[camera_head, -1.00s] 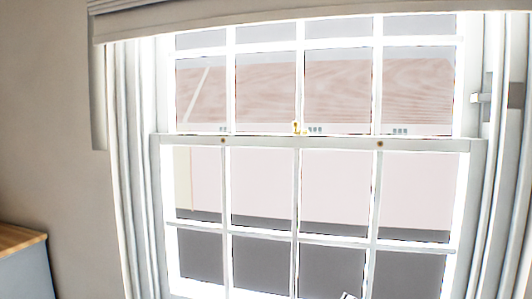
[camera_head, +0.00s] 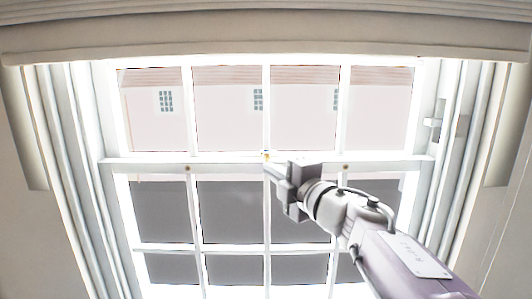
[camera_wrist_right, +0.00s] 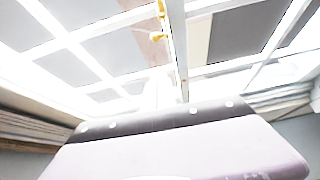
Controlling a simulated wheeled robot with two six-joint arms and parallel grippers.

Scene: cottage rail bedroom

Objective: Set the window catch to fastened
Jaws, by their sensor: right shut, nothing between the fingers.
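The window catch (camera_head: 267,155) is a small brass piece on the white meeting rail (camera_head: 225,160), at the middle upright bar. It also shows as brass parts at the top of the right wrist view (camera_wrist_right: 160,12). Its lever position is too small to make out. My right gripper (camera_head: 269,169) is shut and empty, its tip just below the catch in the head view. I cannot tell whether it touches. In the right wrist view its pale body fills the bottom and the catch lies beyond. My left gripper is not in view.
A blind or pelmet (camera_head: 260,45) runs across the top. A grey-white bracket (camera_head: 436,122) sticks out at the right frame. Space left of my arm is clear.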

